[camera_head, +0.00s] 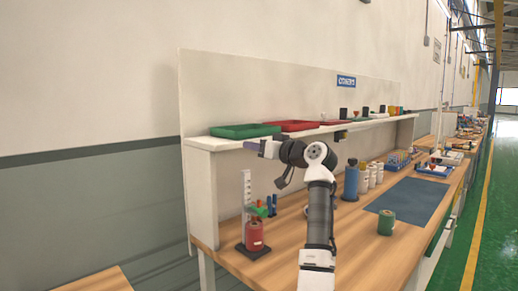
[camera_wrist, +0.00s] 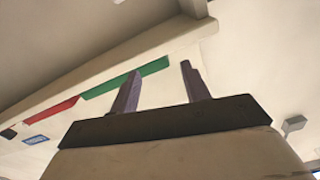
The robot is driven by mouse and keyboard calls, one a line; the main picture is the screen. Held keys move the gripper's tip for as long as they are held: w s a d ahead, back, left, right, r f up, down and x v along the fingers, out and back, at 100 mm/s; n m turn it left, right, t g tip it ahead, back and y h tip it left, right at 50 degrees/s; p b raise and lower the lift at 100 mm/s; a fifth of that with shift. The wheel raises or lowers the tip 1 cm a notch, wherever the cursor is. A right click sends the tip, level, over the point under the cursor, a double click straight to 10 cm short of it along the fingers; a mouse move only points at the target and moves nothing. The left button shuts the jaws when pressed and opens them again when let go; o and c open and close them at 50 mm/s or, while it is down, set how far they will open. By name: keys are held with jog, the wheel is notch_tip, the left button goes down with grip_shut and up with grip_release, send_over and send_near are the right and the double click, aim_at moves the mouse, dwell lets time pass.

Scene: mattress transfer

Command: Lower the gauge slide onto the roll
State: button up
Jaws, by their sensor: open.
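A gauge with an upright clear scale (camera_head: 247,187) stands on a dark base at the left end of the bench. Its slide appears to be the green piece (camera_head: 260,211) on the upright. A red roll (camera_head: 254,236) stands on the base below the slide; I cannot tell whether they touch. My gripper (camera_head: 248,146) is above the gauge, near the shelf's front edge, and points left. In the wrist view its two purple fingers (camera_wrist: 161,67) are apart with nothing between them. The gauge does not show in that view.
A shelf (camera_head: 350,126) with a green tray (camera_head: 245,131) and a red tray (camera_head: 291,126) overhangs the bench. A blue bottle (camera_head: 351,182) and several white containers stand right of my arm. A green roll (camera_head: 386,222) stands by a blue mat (camera_head: 413,196). The front bench top is mostly clear.

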jog(key=s+d+f, duration=0.1)
jog(key=s+d, duration=0.1)
jog(key=s+d+f+n+h, duration=0.1)
jog(key=d+f, duration=0.1)
jog(key=s+d+f+n, duration=0.1)
jog(key=s+d+f, duration=0.1)
jog(key=shift+s+d+f+h, duration=0.1)
jog(key=shift+s+d+h, duration=0.2)
jog(key=shift+d, duration=0.05)
grip_shut()
jog(key=s+d+f+n+g+h, duration=0.1)
jog(key=s+d+f+n+g, duration=0.1)
jog(key=s+f, duration=0.3)
jog(key=w+a+f+p, duration=0.3)
jog(key=w+a+f, duration=0.3)
jog(key=w, duration=0.1)
jog(key=shift+f+p, duration=0.3)
jog(key=shift+w, duration=0.1)
